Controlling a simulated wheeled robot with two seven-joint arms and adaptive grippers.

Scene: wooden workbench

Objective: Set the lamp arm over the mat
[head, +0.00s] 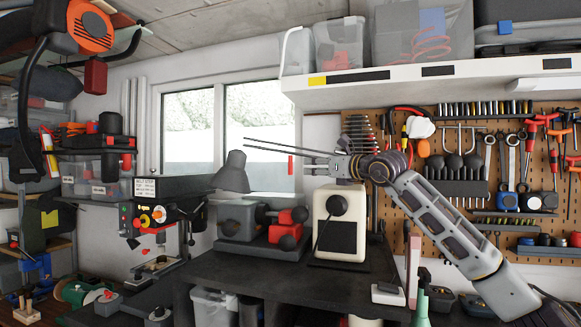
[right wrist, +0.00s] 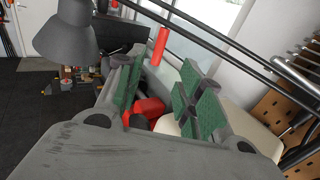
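The grey lamp shade (head: 232,172) hangs above the bench left of centre. It also shows at the upper left of the right wrist view (right wrist: 68,35). The lamp arm (head: 285,149) is a pair of thin dark rods running from near the shade to the right, behind my right gripper. A red handle (head: 290,165) hangs below the rods; in the right wrist view the handle (right wrist: 160,47) shows beyond the gap between the fingers. My right gripper (head: 318,165) is open and empty, its green-padded fingers (right wrist: 165,88) apart. I cannot make out the mat with certainty. My left gripper is not in view.
A cream box (head: 340,225) stands on the dark bench (head: 225,270) below my right gripper. Red and grey tools (head: 288,218) and a drill press (head: 160,215) stand to its left. A loaded shelf (head: 430,75) and a pegboard (head: 400,225) are at the right.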

